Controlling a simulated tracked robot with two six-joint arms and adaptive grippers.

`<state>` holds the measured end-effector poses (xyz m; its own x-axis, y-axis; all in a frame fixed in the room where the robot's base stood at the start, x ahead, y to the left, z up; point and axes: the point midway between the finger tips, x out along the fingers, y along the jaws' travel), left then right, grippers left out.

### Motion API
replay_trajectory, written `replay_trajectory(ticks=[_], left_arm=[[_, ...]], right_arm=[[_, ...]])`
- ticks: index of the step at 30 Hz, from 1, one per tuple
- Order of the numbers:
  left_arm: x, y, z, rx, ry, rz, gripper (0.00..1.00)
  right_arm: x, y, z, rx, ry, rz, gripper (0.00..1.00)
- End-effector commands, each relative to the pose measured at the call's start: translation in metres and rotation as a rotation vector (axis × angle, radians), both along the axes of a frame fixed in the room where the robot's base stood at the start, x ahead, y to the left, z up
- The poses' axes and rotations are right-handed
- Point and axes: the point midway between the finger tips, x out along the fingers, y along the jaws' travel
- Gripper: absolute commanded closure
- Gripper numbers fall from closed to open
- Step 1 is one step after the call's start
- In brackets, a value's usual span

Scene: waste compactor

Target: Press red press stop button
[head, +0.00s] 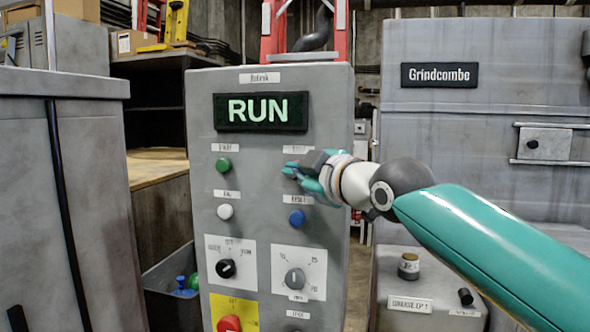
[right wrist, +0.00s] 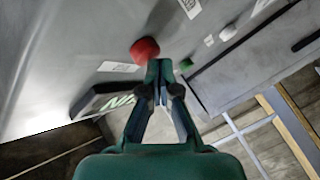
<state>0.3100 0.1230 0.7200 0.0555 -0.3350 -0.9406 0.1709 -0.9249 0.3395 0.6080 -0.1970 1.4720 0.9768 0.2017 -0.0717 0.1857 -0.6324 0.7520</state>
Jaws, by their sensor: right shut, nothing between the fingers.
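The grey control panel (head: 258,190) stands in the middle of the head view, its display reading RUN. My right gripper (head: 292,170) is shut and empty, at the upper right of the panel beneath a small label. It hides the button there in the head view. In the right wrist view a red button (right wrist: 145,50) lies just beside the shut fingertips (right wrist: 158,66). I cannot tell whether they touch it. My left gripper is not in view.
A green button (head: 223,165), a white button (head: 225,212) and a blue button (head: 297,217) are nearby. Below are a black selector (head: 226,268), a grey dial (head: 295,279) and a red mushroom button (head: 229,323) on yellow. A grey machine (head: 450,130) stands at right.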

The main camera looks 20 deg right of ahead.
Motion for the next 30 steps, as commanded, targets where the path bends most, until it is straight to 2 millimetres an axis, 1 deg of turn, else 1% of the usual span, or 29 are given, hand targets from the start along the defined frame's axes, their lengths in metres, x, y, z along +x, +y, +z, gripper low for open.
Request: replay_trajectory(ticks=[8,18,30], left_arm=[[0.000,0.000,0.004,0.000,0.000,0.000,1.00],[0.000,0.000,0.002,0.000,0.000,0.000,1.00],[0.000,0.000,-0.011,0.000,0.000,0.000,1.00]], right_arm=[[0.003,-0.003,0.000,-0.002,-0.001,-0.001,1.00],[0.003,-0.002,-0.001,-0.002,0.000,-0.001,1.00],[-0.012,0.008,-0.002,-0.001,-0.001,0.001,1.00]])
